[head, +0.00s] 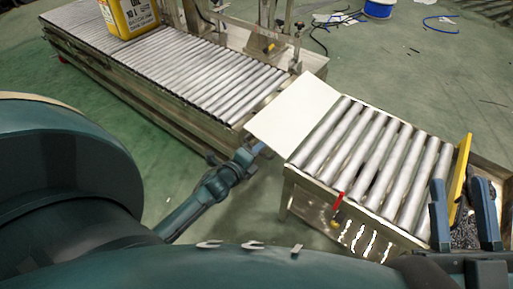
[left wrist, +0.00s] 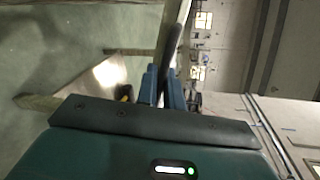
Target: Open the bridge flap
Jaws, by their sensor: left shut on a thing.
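The bridge flap (head: 293,110) is a flat cream plate between the two roller conveyors in the head view. It spans the gap at a slight tilt. My left gripper (head: 257,149) is at the flap's near edge, shut on it. In the left wrist view the blue fingers of my left gripper (left wrist: 163,88) are close together around a dark, narrow thing seen edge-on. My right gripper (head: 462,184) is at the lower right, its two blue fingers wide apart. A yellow bar (head: 460,170) shows between them; I cannot tell whether they touch it.
The long roller conveyor (head: 215,75) at the back left carries a yellow jug (head: 128,16). The short roller conveyor (head: 375,160) on the right has a red-handled valve (head: 337,201) on its near side. Cables and a blue spool (head: 378,8) lie behind.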

